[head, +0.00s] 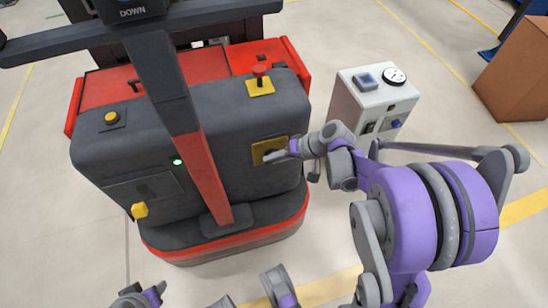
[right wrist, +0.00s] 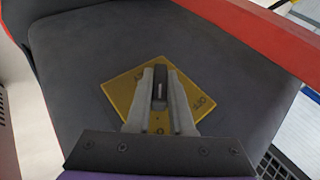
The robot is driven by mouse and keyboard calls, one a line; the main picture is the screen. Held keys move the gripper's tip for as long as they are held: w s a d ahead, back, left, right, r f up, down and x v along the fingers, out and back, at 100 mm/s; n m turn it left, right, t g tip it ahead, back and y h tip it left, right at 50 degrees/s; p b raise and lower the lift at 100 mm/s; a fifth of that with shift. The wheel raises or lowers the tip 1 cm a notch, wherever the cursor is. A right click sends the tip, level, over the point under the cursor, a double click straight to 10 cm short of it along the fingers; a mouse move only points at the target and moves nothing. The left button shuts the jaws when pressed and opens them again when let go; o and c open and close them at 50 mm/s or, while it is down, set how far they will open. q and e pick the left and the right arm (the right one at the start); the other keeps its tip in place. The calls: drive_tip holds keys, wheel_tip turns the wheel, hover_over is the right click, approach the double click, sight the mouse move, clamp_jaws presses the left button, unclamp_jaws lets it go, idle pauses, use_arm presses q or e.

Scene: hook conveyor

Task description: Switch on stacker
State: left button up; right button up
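The stacker (head: 200,140) is a dark grey and red machine with a mast and a small green light. On its face is a yellow switch plate (head: 262,157), with my right gripper (head: 277,155) at it. In the right wrist view the plate (right wrist: 122,92) looks tilted and bears "OFF" lettering at its right. A dark switch knob (right wrist: 160,84) stands out from it, and the two fingers of my right gripper (right wrist: 160,100) close in on both its sides. The fingers hide part of the plate. My left gripper's fingers do not show.
A red mushroom button (head: 260,70) on a yellow base sits on the stacker's top. A yellow button (head: 111,117) and a yellow knob (head: 139,210) are at its left. A white cabinet with a gauge (head: 370,105) and a brown box (head: 515,75) stand right.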

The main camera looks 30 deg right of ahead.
drive_tip(key=o, duration=0.4)
drive_tip(key=shift+o, duration=0.2)
use_arm(q)
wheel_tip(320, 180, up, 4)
drive_tip(key=p, duration=0.3)
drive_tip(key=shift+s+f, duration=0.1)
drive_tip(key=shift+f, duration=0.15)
use_arm(e)
drive_tip(key=v, duration=1)
drive_tip(key=shift+s+r, duration=0.2)
drive_tip(key=shift+r, duration=0.05)
drive_tip(key=shift+d, duration=0.15)
drive_tip(key=s+a+f+n+g+h, duration=0.2)
drive_tip(key=s+a+n+h, duration=0.3)
drive_tip(key=s+a, duration=0.8)
use_arm(q)
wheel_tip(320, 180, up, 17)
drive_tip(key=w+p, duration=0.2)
drive_tip(key=p, duration=1.2)
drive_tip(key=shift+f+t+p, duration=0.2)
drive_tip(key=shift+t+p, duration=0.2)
use_arm(e)
wheel_tip(320, 180, up, 17)
drive_tip(key=w+h, duration=0.1)
drive_tip(key=w, duration=0.1)
drive_tip(key=shift+w+d+m+t, duration=0.25)
drive_tip(key=shift+m+t, duration=0.05)
drive_tip(key=shift+t, duration=0.1)
